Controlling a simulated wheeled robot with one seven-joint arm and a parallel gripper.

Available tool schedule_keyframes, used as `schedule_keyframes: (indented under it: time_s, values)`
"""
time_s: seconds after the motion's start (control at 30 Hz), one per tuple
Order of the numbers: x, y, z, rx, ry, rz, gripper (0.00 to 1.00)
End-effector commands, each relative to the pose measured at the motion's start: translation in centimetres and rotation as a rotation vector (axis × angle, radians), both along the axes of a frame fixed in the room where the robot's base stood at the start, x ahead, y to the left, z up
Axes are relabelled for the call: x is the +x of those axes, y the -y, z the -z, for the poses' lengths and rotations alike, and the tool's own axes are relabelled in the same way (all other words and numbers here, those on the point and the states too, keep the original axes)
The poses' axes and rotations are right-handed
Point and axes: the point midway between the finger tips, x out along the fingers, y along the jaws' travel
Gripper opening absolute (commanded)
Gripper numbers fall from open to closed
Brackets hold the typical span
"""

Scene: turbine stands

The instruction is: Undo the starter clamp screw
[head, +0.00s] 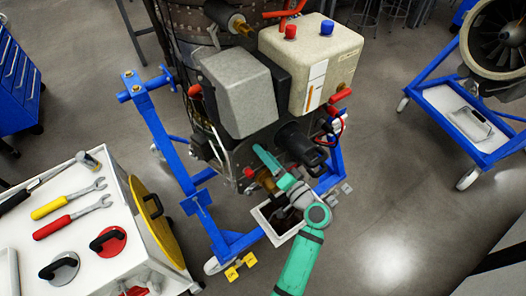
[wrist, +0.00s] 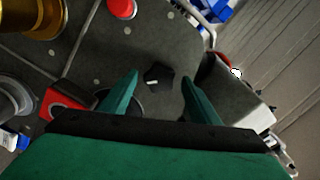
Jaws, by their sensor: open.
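A dark star-shaped knob (wrist: 157,77) with a small white mark, which looks like the clamp screw, sits on a dark grey plate (wrist: 165,30) in the wrist view. My green gripper (wrist: 160,80) is open, with one finger on each side of the knob and space between; whether the fingers reach down to its height I cannot tell. In the head view my gripper (head: 272,166) is at the lower front of the engine on the blue stand (head: 158,130). The knob is hidden there. A black cylindrical part (head: 298,142), perhaps the starter, is just beside my gripper.
A brass part (wrist: 32,18), a red-and-black part (wrist: 68,108) and a grey box-like part (wrist: 238,92) surround the plate. A white tray (head: 262,226) lies below my arm. A white tool cart (head: 90,225) with wrenches stands left. Open floor lies right.

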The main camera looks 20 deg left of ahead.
Motion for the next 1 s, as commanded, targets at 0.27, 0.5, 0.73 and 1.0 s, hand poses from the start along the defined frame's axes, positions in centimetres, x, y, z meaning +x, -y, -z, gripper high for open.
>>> schedule_keyframes:
  time_s: [0.27, 0.5, 0.73, 1.0]
  values:
    - [0.56, -0.93, 0.08, -0.001, -0.002, 0.0, 0.56]
    - [0.58, -0.91, 0.06, 0.0, -0.001, 0.001, 0.56]
    - [0.58, -0.88, 0.03, 0.0, -0.001, 0.001, 0.56]
    - [0.57, -0.88, 0.04, -0.001, 0.001, 0.001, 0.09]
